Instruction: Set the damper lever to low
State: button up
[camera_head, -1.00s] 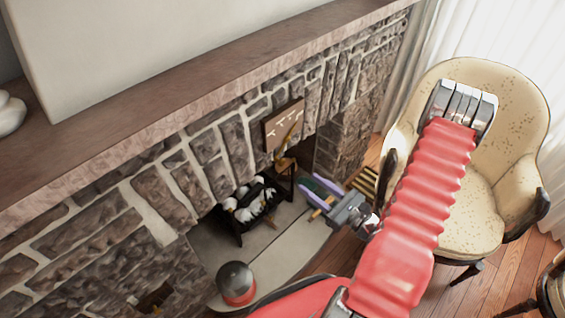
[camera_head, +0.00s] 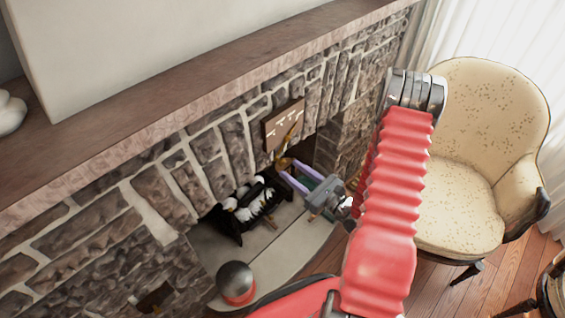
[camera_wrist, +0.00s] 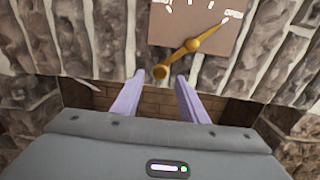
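The damper lever (camera_wrist: 192,46) is a golden bar with a round knob at its lower left end and a pointed tip at its upper right. It is mounted on a brown plate (camera_wrist: 164,22) with white marks, on the stone fireplace front. In the head view the lever (camera_head: 290,135) slants over the plate (camera_head: 275,129), above the firebox opening. My gripper (camera_wrist: 160,80) has two purple fingers, spread apart and empty. In the wrist view the knob shows just beyond and between the fingertips; I cannot tell if they touch.
The stone wall (camera_head: 172,193) surrounds the firebox. A black grate with white logs (camera_head: 248,203) stands below left of my gripper. A red pot with a dark lid (camera_head: 236,284) sits on the hearth. A cream armchair (camera_head: 462,195) stands right of my arm.

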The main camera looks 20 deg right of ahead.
aim_at(283, 164)
jog(key=shift+x, duration=2.9)
jog(key=shift+c, duration=0.6)
grip_shut()
